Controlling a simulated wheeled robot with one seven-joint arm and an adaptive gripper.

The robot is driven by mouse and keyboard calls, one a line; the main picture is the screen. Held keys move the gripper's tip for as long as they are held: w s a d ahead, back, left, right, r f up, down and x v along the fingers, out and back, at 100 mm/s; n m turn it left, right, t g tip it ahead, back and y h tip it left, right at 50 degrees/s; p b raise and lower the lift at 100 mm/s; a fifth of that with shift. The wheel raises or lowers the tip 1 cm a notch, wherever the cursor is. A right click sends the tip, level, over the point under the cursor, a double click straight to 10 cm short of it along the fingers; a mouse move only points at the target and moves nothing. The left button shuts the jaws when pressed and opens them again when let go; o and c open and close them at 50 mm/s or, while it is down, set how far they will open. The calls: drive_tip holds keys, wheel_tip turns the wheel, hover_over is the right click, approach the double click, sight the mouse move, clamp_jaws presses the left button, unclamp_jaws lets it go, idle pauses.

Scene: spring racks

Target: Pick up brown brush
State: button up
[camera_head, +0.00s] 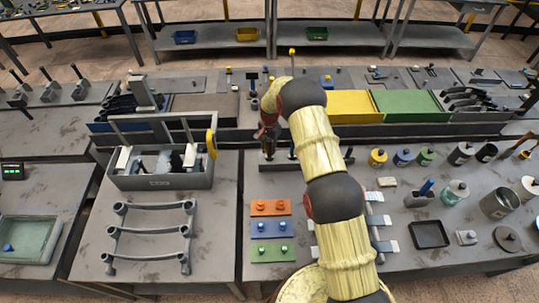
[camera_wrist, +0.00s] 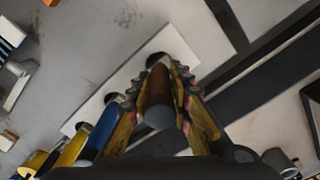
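The brown brush (camera_wrist: 158,100) stands between the two fingers of my gripper (camera_wrist: 168,72) in the wrist view, its round handle end toward the camera. The fingertips lie close against both sides of the handle, and the gripper looks shut on it. Its lower part is hidden by the fingers, near a dark hole in a pale rack plate (camera_wrist: 97,72). In the head view my gripper (camera_head: 268,132) is over the small rack at the middle of the tables, partly hidden by my arm.
A blue handle (camera_wrist: 98,133) and a yellow handle (camera_wrist: 68,152) stand just left of my gripper in the wrist view. In the head view, a grey toolbox (camera_head: 160,181) stands to the left. Yellow (camera_head: 352,104) and green (camera_head: 405,103) trays lie behind. Jars crowd the right.

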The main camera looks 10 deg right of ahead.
clamp_jaws()
drive_tip(key=shift+r, duration=0.1)
